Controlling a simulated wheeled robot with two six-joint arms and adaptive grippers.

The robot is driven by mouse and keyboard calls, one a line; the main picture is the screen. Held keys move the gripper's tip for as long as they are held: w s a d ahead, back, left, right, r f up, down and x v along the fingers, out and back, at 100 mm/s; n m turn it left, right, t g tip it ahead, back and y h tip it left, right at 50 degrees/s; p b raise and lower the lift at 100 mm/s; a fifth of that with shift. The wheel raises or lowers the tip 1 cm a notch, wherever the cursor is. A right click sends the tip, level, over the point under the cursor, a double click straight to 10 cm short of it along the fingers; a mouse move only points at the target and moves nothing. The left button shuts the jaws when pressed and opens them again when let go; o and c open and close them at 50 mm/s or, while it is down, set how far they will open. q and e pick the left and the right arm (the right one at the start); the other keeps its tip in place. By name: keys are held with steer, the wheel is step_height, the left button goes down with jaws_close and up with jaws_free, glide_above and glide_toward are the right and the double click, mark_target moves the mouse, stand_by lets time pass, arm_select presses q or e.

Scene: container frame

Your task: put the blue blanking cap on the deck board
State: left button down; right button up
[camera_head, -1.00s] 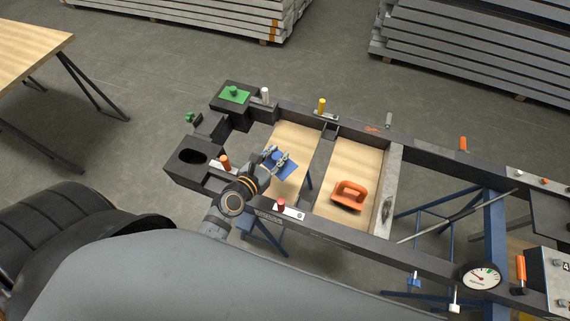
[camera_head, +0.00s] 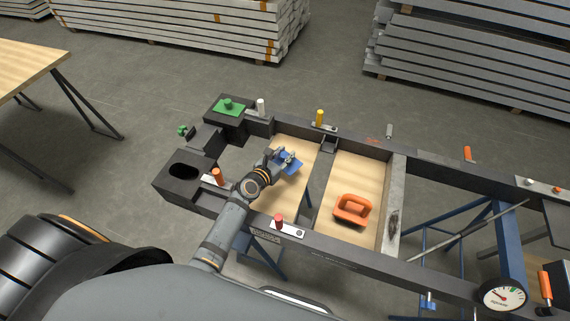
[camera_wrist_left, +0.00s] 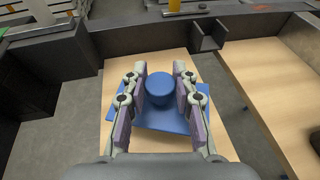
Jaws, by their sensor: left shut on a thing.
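The blue blanking cap (camera_head: 291,165) is a flat square plate with a round knob on top. My left gripper (camera_head: 284,158) is shut on its knob, which shows between the two fingers in the left wrist view (camera_wrist_left: 160,84). The cap's plate lies below the fingers, roughly level. It is over the pale wooden deck board (camera_head: 297,146) in the left bay of the dark frame; the board also shows in the wrist view (camera_wrist_left: 176,62). I cannot tell whether the plate touches the board. My right gripper is not in view.
An orange handled tool (camera_head: 352,209) stands on the wood in the right bay, past a dark crossbar (camera_head: 322,176). A green cap (camera_head: 229,106) sits on the far left corner block. Orange (camera_head: 218,177), red (camera_head: 279,222) and yellow (camera_head: 320,118) pegs stand on the frame rails.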

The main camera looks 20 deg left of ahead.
mark_target(282, 162)
arm_select(q)
steer(key=shift+w+f+b, duration=0.2)
steer(key=shift+f+b, duration=0.35)
steer(key=shift+f, duration=0.2)
steer(key=shift+w+f+b, duration=0.15)
steer(key=shift+f+b, duration=0.4)
steer(key=shift+f, duration=0.2)
steer(key=shift+w+f+b, duration=0.2)
steer(key=shift+f+b, duration=0.35)
steer(key=shift+f, duration=0.2)
steer(key=shift+r, duration=0.15)
steer(key=c, duration=1.1)
jaws_free()
steer(key=shift+o, duration=0.2)
steer(key=shift+r+p, duration=0.15)
steer(key=shift+p, duration=0.15)
steer(key=p+v, duration=0.1)
steer(key=v, duration=1.1)
steer(key=shift+a, duration=0.1)
